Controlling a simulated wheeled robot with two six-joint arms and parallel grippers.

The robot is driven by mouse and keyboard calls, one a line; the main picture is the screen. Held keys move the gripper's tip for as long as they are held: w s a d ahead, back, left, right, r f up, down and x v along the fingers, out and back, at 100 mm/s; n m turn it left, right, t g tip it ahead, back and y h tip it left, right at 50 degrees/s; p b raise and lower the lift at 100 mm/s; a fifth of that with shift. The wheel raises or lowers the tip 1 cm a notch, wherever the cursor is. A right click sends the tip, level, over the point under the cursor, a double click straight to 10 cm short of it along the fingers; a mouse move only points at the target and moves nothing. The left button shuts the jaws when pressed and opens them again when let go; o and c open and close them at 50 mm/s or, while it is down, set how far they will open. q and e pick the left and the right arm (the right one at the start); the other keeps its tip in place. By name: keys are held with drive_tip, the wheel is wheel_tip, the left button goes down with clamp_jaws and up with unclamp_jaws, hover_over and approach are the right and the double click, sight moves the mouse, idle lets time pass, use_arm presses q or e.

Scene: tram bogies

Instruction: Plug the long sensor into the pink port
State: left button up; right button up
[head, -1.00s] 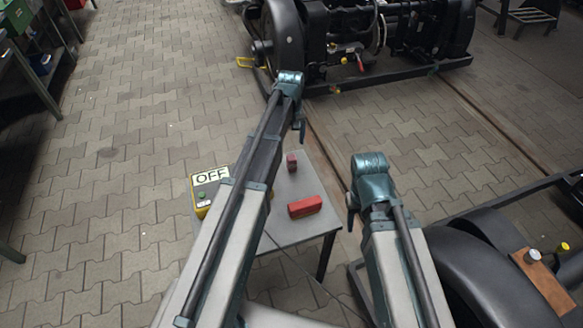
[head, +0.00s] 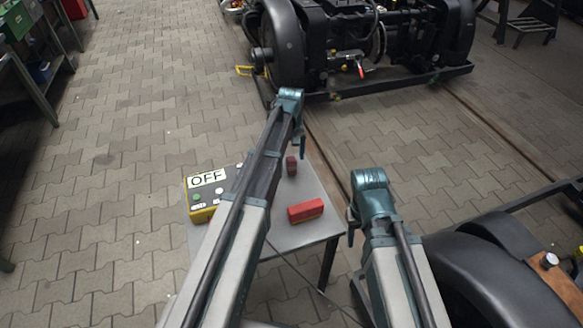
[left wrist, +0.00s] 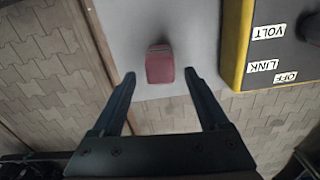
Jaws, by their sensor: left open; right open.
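Two red pieces rest on a small grey table (head: 318,186): a small dark-red block (head: 291,165) and a longer bright-red block (head: 306,210) lying nearer. I cannot tell for sure which is the long sensor. My left gripper (head: 301,150) is by the dark-red block. In the left wrist view, its open fingers (left wrist: 159,76) are apart, with the dark-red block (left wrist: 160,66) between and just beyond their tips; nothing is held. My right gripper (head: 352,236) is right of the table, its fingers mostly hidden. I cannot make out a pink port.
A yellow-and-black box (head: 203,195) labelled OFF stands on the table's left side, partly behind my left arm. A bogie (head: 340,45) stands at the back. Another dark bogie part with a brown board (head: 556,281) is at lower right.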

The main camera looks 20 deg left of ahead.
sight(291, 165)
use_arm(q)
drive_tip(key=f+b, duration=0.2)
drive_tip(key=f, duration=0.1)
drive_tip(key=f+b, duration=0.1)
drive_tip(key=b, duration=0.1)
drive_tip(key=shift+s+d+f, duration=0.1)
drive_tip(key=shift+s+f, duration=0.15)
drive_tip(key=shift+f, duration=0.05)
drive_tip(key=shift+r, duration=0.1)
clamp_jaws()
